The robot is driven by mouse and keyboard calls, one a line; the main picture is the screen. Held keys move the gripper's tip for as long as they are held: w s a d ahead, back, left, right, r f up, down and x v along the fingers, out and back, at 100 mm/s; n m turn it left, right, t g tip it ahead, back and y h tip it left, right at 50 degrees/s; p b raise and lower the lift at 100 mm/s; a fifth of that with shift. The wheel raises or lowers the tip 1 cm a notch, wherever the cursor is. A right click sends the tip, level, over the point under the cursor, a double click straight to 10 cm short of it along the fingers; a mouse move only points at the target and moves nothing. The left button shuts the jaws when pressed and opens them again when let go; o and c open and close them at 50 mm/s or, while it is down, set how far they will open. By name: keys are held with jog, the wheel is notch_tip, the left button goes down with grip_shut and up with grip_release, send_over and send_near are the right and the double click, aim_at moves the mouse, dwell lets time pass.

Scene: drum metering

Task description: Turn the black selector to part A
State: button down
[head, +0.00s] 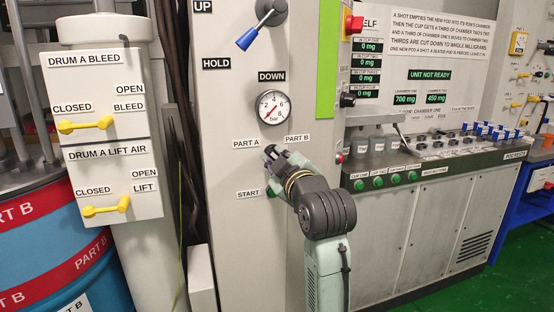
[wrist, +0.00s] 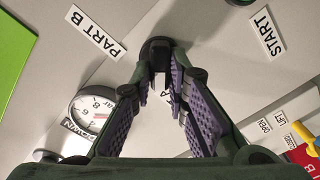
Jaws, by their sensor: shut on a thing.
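The black selector (wrist: 157,47) shows between my fingertips in the wrist view, on the grey panel. In the head view it is mostly hidden behind my gripper (head: 271,153), which sits just below and between the PART A label (head: 246,143) and the PART B label (head: 297,138). My gripper (wrist: 163,78) is shut on the selector, with its purple ribbed pads on either side. Which way the selector points cannot be told.
The START label (head: 248,194) lies below, beside a green button partly behind my gripper. A bench (head: 440,215) stands to the right.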

jog(key=c, duration=1.6)
grip_release()
jog(key=shift+o, duration=0.2)
jog(key=v, duration=1.2)
